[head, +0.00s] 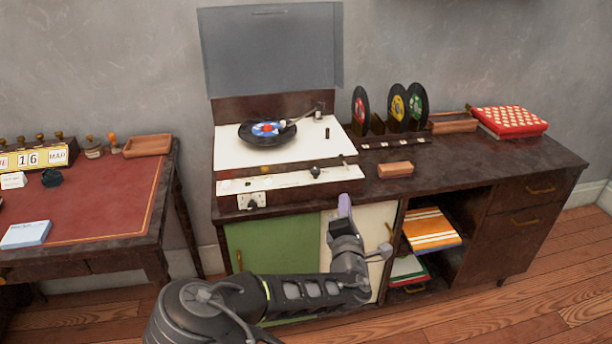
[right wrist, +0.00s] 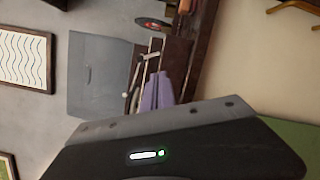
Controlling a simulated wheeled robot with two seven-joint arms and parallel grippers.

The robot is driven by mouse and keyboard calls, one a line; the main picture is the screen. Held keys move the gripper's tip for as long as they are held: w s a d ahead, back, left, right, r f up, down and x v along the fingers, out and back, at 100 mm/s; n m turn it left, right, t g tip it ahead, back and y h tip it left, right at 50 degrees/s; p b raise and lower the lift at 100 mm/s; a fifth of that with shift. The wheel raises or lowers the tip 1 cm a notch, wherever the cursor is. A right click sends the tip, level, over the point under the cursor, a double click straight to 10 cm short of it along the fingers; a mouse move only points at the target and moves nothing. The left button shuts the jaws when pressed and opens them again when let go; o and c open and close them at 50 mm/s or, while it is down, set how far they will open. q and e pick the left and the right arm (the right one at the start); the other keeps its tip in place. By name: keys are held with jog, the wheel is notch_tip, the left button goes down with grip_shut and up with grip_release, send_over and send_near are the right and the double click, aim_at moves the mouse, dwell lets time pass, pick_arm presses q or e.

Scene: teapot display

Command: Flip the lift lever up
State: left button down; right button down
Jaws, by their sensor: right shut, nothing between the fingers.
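The record player (head: 225,150) stands on the dark cabinet with a black record (head: 262,139) on its white deck. Its tonearm (head: 302,118) reaches from the back right toward the record. A small dark piece (head: 327,133) on the deck right of the tonearm may be the lift lever; its position is too small to tell. My right gripper (head: 345,204) is shut and empty, its purple fingers pointing up in front of the player's right front edge, apart from the deck. In the right wrist view the fingers (right wrist: 158,92) cover part of the player. My left gripper is out of view.
The grey lid (head: 270,50) stands open. Small knobs (head: 315,172) sit on the player's front ledge. A desk (head: 110,205) stands left.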

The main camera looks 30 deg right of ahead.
aim_at(335, 178)
jog(key=r, duration=0.1)
jog(key=w+a+r+n+t, duration=0.1)
jog(key=shift+w+a+r, duration=0.15)
jog(key=shift+a+r, duration=0.15)
jog(key=shift+r, duration=0.05)
jog(key=shift+w+d, duration=0.1)
jog(key=x, duration=0.9)
jog(key=shift+w+d+f, duration=0.1)
jog(key=shift+w+d, duration=0.1)
jog(key=shift+w, duration=0.15)
